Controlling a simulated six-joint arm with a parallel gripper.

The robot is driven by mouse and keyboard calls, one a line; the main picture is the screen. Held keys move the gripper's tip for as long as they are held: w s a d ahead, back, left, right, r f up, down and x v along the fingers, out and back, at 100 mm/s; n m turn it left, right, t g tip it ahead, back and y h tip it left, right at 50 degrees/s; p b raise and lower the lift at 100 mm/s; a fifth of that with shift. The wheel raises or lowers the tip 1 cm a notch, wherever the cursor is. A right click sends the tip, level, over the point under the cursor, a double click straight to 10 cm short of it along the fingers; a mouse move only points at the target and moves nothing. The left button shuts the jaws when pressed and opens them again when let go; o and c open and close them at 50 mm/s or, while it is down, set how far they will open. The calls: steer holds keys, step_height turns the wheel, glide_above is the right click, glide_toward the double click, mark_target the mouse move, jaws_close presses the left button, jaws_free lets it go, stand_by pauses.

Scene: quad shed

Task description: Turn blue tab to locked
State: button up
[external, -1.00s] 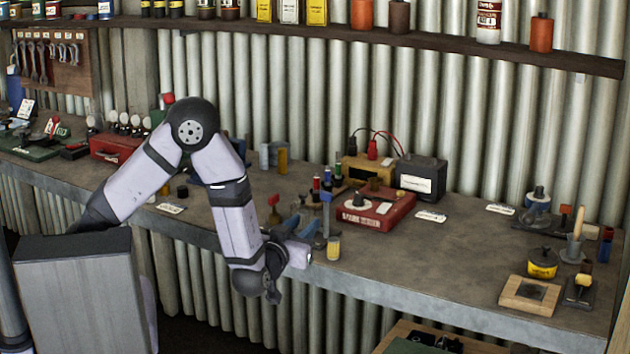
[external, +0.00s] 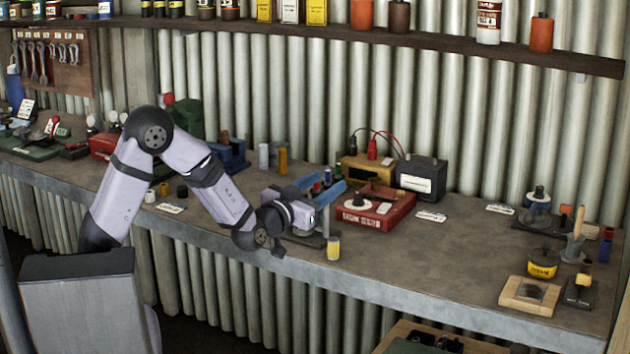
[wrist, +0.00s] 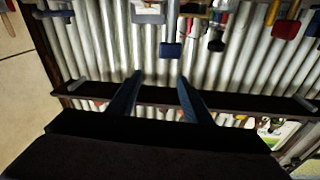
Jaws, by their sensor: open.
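My gripper (external: 328,187) is raised above the front part of the bench, its two blue fingers spread apart and pointing right and toward the back wall. In the wrist view the open fingers (wrist: 160,80) have nothing between them. A blue block on a narrow stem, apparently the blue tab (wrist: 171,49), hangs at the top of the wrist view, which looks upside down. It is beyond the fingertips and apart from them. In the external view the fingers seem to cover it. Its locked or unlocked position cannot be told.
A red tester box (external: 378,211) stands right of my gripper, with a black battery (external: 421,177) behind it. A red-topped piece (wrist: 289,29) shows in the wrist view.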

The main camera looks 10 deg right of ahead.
steer(key=w+d+f+n+p, duration=0.1)
steer(key=w+d+f, duration=0.3)
steer(key=w, duration=0.1)
steer(key=shift+w+d+g+y, duration=0.25)
steer(key=shift+d+g+y, duration=0.05)
steer(key=shift+d+y, duration=0.1)
stand_by(0.4)
steer(key=c, duration=1.1)
